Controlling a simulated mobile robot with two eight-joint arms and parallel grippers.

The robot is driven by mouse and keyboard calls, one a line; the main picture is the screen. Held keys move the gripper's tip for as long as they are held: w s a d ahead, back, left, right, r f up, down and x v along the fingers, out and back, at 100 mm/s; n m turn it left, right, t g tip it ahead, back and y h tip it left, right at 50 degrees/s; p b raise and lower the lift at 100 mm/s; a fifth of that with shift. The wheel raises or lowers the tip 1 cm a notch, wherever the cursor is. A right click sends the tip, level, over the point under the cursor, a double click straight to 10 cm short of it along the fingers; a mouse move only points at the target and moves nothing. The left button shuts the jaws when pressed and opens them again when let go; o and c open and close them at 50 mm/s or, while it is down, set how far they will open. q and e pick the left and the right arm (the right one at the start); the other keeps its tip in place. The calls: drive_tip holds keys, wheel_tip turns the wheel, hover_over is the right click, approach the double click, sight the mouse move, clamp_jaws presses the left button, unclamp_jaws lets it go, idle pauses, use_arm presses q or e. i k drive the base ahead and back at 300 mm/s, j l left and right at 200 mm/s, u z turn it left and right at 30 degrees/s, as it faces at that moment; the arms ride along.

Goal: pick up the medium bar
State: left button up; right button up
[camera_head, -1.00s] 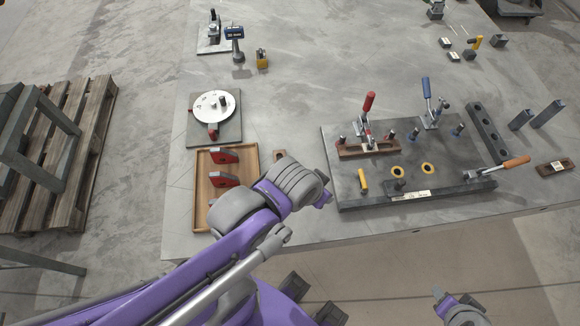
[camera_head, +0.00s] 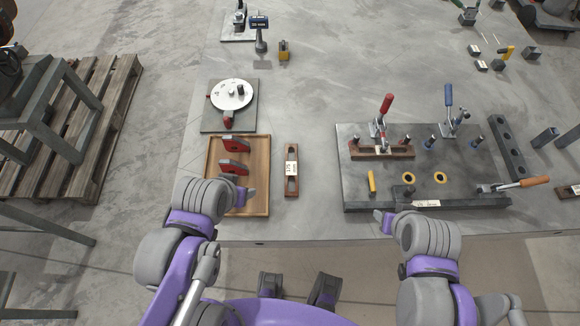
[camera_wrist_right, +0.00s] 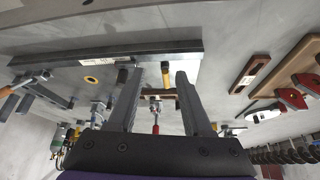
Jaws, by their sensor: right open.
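I cannot tell for sure which bar is the medium one. A brown slotted bar with a white label (camera_head: 291,170) lies flat right of the wooden tray; it also shows in the right wrist view (camera_wrist_right: 250,72). Another brown bar (camera_head: 368,152) sits under the red clamp, and one lies at the right edge (camera_head: 565,191). A long dark labelled bar (camera_head: 460,203) lies along the fixture plate's front edge. My right gripper (camera_head: 382,221) is by that front edge; its jaws are open and empty in the wrist view (camera_wrist_right: 156,72). My left gripper (camera_head: 247,196) is over the tray; its jaws are unclear.
The wooden tray (camera_head: 264,150) holds red-faced blocks (camera_head: 235,145). A round dial plate (camera_head: 231,94) stands behind it. The fixture plate (camera_head: 350,175) carries red and blue clamps, pins and yellow rings. The table between tray and plate is mostly clear.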

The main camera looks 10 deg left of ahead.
sight(291, 167)
drive_tip(key=u, duration=0.4)
drive_tip(key=k+j+u, duration=0.15)
drive_tip(key=j, duration=0.2)
drive_tip(key=k+j+u, duration=0.3)
drive_tip(key=j, duration=0.45)
drive_tip(key=k, duration=0.1)
